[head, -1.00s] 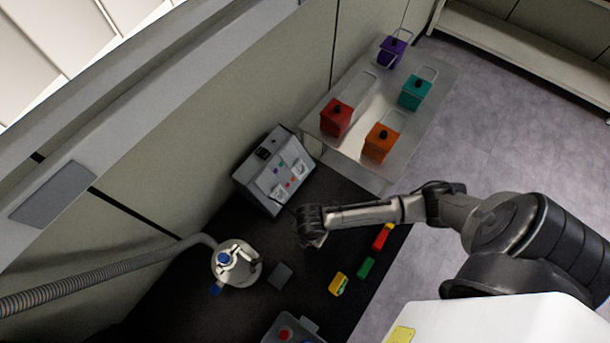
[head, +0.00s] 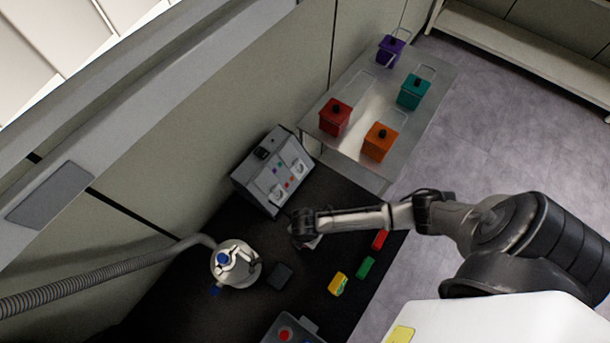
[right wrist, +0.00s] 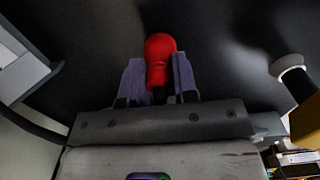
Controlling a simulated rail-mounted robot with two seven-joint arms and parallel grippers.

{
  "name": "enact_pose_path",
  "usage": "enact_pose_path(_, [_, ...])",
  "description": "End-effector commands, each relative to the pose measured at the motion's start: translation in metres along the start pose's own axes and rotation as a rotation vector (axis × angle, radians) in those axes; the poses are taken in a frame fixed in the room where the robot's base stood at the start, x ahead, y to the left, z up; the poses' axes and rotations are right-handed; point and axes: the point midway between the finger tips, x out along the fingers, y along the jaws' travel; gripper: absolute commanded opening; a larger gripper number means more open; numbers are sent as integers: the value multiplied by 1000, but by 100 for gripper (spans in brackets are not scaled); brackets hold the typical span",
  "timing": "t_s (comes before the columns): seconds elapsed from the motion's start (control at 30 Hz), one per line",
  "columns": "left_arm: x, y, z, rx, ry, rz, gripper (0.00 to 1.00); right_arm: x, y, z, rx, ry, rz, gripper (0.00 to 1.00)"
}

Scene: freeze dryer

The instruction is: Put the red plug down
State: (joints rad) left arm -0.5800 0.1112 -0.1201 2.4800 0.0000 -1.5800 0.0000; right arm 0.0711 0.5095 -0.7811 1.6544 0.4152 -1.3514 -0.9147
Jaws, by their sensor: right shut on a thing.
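The red plug (right wrist: 160,58) is between the two fingers of my right gripper (right wrist: 160,80) in the right wrist view. Its rounded red end points away from the gripper, over a dark surface. I cannot tell whether it touches that surface. In the head view, my right gripper (head: 303,238) is low over the black bench (head: 225,312), just in front of the grey sloped control box (head: 272,172). The plug cannot be made out there. My left gripper is not in view.
A dark block (head: 280,276), a yellow block (head: 338,284), a green block (head: 366,267) and a red block (head: 380,240) lie on the bench. A metal table (head: 358,168) holds several coloured boxes behind.

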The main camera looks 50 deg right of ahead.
Motion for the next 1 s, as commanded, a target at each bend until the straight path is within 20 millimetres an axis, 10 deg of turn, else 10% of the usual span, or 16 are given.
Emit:
enact_pose_path(0.03, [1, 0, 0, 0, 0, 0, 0, 2, 0, 0, 0, 0, 0, 0])
enact_pose_path(0.07, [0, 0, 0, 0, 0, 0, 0, 2, 0, 0, 0, 0, 0, 29])
enact_pose_path(0.3, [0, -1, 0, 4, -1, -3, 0, 1, 0, 0, 0, 0, 0, 52])
enact_pose_path(0.67, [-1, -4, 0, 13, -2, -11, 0, -6, 0, 0, 0, 0, 1, 53])
enact_pose_path(1.0, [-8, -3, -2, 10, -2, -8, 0, -66, 0, 0, -2, 0, 2, 53])
